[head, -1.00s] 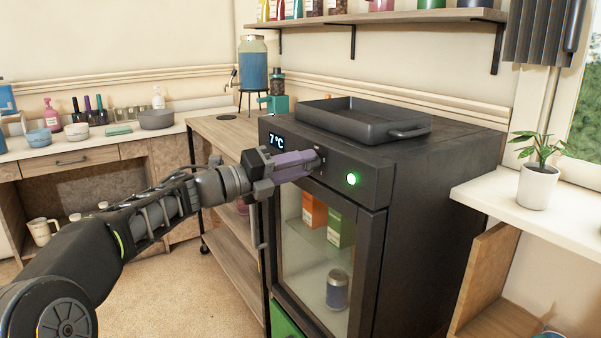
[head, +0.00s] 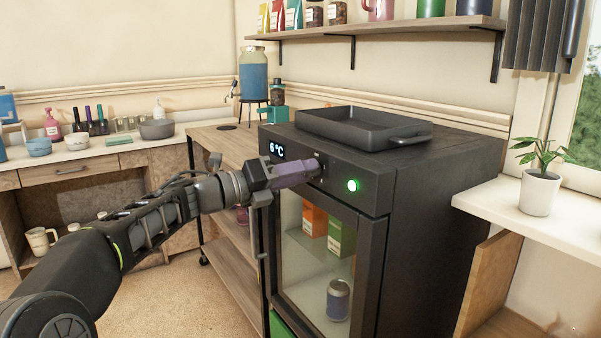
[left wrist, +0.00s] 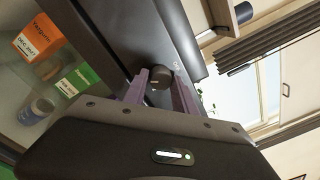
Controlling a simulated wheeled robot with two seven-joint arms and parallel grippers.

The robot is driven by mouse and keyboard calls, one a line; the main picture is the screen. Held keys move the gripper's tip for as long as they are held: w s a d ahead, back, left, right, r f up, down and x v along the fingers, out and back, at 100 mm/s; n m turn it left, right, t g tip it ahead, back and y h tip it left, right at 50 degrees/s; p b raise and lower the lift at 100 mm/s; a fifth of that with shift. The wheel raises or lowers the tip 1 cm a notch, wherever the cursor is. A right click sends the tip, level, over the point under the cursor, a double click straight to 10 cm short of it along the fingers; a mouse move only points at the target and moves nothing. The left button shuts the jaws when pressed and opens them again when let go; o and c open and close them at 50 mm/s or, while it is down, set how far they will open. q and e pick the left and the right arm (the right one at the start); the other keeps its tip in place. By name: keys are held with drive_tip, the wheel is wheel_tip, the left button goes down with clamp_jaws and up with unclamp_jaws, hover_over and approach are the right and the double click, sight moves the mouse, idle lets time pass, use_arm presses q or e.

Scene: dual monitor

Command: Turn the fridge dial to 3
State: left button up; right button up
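The black fridge (head: 422,215) stands with its front facing left of the picture. Its display (head: 277,149) reads 6 °C. The dial (left wrist: 158,76) is a dark round knob on the upper front panel; in the head view my left gripper hides most of it. My left gripper (head: 318,168) reaches the panel from the left. In the left wrist view its two purple fingers (left wrist: 159,82) lie on either side of the dial and appear closed on it. My right gripper is not in view.
A green-lit button (head: 352,185) is right of the dial. A dark tray (head: 345,128) sits on the fridge top. The glass door (head: 310,262) below is shut, with boxes and a can inside. A potted plant (head: 538,190) stands on the right sill.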

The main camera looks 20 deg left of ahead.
use_arm(q)
drive_tip(key=o, duration=0.4)
drive_tip(key=shift+c, duration=0.2)
drive_tip(key=shift+a, duration=0.1)
drive_tip(key=p+v, duration=0.1)
drive_tip(key=v, duration=0.6)
drive_tip(key=shift+s+a, duration=0.2)
drive_tip(key=shift+s, duration=0.1)
